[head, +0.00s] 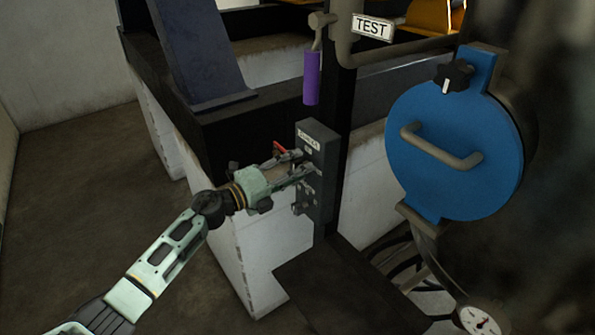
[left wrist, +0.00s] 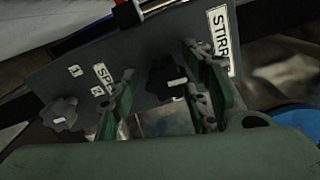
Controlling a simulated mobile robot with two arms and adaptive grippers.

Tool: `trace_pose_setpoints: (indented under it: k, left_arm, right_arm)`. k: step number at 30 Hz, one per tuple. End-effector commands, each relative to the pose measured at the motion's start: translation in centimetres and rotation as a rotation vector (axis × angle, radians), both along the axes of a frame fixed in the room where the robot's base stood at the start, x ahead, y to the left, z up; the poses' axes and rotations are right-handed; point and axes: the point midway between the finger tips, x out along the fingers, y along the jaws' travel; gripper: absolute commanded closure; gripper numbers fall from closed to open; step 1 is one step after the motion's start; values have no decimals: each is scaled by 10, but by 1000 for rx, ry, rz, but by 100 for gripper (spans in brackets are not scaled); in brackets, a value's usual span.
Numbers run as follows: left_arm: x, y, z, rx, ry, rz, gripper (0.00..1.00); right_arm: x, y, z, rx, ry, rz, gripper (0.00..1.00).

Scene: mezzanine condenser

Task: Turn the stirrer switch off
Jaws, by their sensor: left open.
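The stirrer switch is a dark, lobed knob (left wrist: 166,78) with a white pointer mark, on a grey control box beside the STIRRER label (left wrist: 218,42). The box (head: 322,140) is fixed to a dark post in the head view, its label small there. My left gripper (head: 302,162) is at the front of the box. In the left wrist view, my left gripper's green fingers (left wrist: 162,82) are apart, one on each side of the stirrer knob. I cannot tell whether they touch it. In the head view the gripper hides the knob. My right gripper is not in view.
A second dark knob (left wrist: 60,114) sits by a partly hidden label starting "SPA". A purple handle (head: 311,78) hangs above the box, near a TEST sign (head: 372,27). A blue round cover (head: 455,150) with a bar handle stands to the right. Floor at left is clear.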

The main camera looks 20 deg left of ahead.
Motion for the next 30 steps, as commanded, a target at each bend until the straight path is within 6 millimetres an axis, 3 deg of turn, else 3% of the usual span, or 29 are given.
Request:
trace_pose_setpoints:
  k: [15,21,30]
  left_arm:
    - [-78,60,-2,4,5,-1,56]
    - [-90,69,-1,3,2,-1,56]
    - [-91,70,-1,2,3,-1,57]
  right_arm:
    - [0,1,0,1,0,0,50]
    - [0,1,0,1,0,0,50]
    - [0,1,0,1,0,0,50]
